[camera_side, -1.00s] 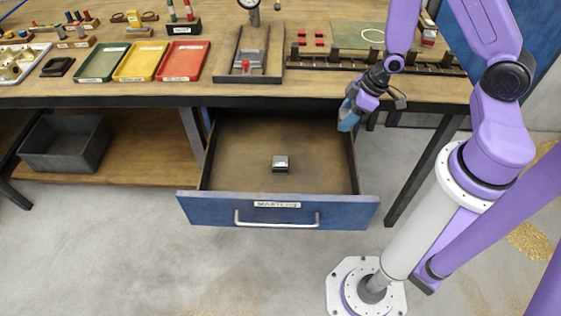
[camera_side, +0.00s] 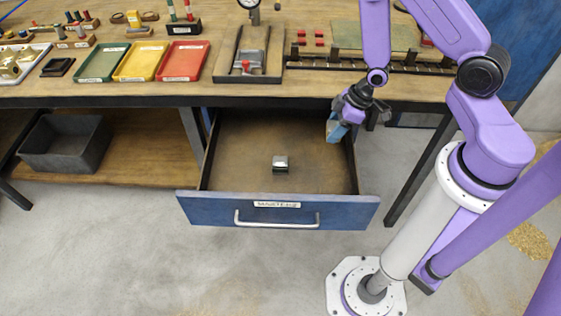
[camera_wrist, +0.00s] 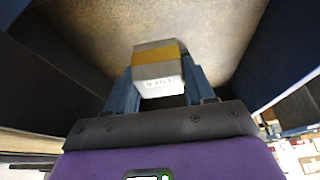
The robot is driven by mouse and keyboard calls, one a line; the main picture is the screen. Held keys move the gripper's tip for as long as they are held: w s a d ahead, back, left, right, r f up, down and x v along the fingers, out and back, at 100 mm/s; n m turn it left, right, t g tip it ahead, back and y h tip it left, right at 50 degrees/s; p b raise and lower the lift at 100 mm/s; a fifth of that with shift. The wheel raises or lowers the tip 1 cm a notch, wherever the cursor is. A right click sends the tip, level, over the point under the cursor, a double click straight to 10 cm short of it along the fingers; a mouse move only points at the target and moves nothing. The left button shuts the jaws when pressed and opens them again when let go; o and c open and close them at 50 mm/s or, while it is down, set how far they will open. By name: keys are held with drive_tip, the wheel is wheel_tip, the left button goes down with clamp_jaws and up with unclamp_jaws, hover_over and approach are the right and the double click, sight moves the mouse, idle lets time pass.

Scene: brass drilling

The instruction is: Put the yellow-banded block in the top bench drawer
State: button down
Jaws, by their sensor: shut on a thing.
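My gripper (camera_side: 334,132) is over the right rear part of the open drawer, with its blue fingers pointing down. The wrist view shows the fingers (camera_wrist: 159,85) shut on a pale grey block with a yellow band (camera_wrist: 160,57) and lettering on its near face. In the side view the held block cannot be made out. The top bench drawer (camera_side: 192,207) is pulled out, with a blue front, a silver handle and a label. Its brown floor (camera_wrist: 215,25) lies beneath the block in the wrist view.
The bench top's front edge (camera_side: 230,102) runs above the drawer's rear. A grey bin (camera_side: 65,145) stands on the lower shelf at left.

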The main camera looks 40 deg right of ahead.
drive_tip(key=shift+a+f, duration=0.75)
drive_tip(key=shift+f, duration=1.2)
drive_tip(key=shift+a+f, duration=0.75)
drive_tip(key=shift+f, duration=1.25)
drive_tip(key=shift+a+f, duration=0.75)
drive_tip(key=shift+f, duration=1.2)
drive_tip(key=shift+s+f, duration=0.1)
drive_tip(key=shift+c, duration=2)
unclamp_jaws()
